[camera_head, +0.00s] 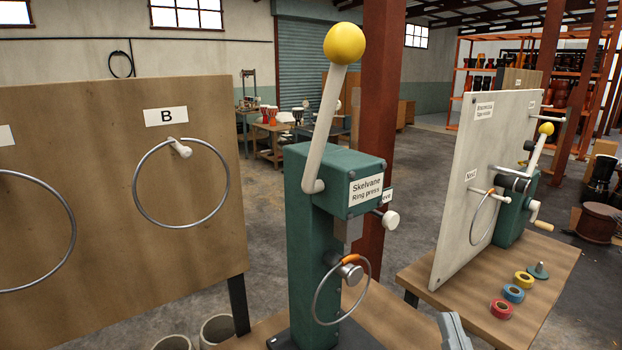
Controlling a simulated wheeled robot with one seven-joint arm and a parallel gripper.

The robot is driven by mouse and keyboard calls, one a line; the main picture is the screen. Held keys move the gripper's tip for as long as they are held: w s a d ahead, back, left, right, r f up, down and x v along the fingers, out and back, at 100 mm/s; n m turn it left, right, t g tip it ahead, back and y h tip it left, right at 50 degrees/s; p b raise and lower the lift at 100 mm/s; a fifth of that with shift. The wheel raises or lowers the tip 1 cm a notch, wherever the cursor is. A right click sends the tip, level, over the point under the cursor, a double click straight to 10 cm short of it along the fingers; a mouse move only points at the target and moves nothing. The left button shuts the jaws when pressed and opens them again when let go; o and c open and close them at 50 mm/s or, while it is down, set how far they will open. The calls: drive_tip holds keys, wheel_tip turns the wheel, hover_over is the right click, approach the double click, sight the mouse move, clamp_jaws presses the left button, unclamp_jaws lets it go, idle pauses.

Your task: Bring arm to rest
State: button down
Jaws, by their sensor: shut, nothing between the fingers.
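A small grey angular piece (455,331), which looks like part of my arm, shows at the bottom edge, right of centre. It is cut off by the frame, and no fingertips can be made out. It appears in front of the right table's near edge, to the right of the green ring press (331,240). The press has a pale lever (325,125) standing up, slightly tilted, with a yellow ball (344,43) on top. A metal ring (318,300) with an orange mark hangs at the press's round grey boss.
A wooden board (95,230) at left carries a ring (137,190) on a peg under label B and another ring at the left edge. At right, a table (470,325) holds a white panel (455,190), a cranked green device and coloured tape rolls (513,293). A red post stands behind the press.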

drive_tip(key=s+f+g, duration=0.2)
drive_tip(key=s+f, duration=0.3)
drive_tip(key=s, duration=0.5)
drive_tip(key=s+f+g, duration=0.3)
drive_tip(key=s+f, duration=0.3)
drive_tip(key=s, duration=0.5)
drive_tip(key=s+f+g, duration=0.3)
drive_tip(key=s+f, duration=0.3)
drive_tip(key=s, duration=0.4)
drive_tip(key=shift+s+d+f, duration=0.15)
drive_tip(key=shift+s, duration=0.1)
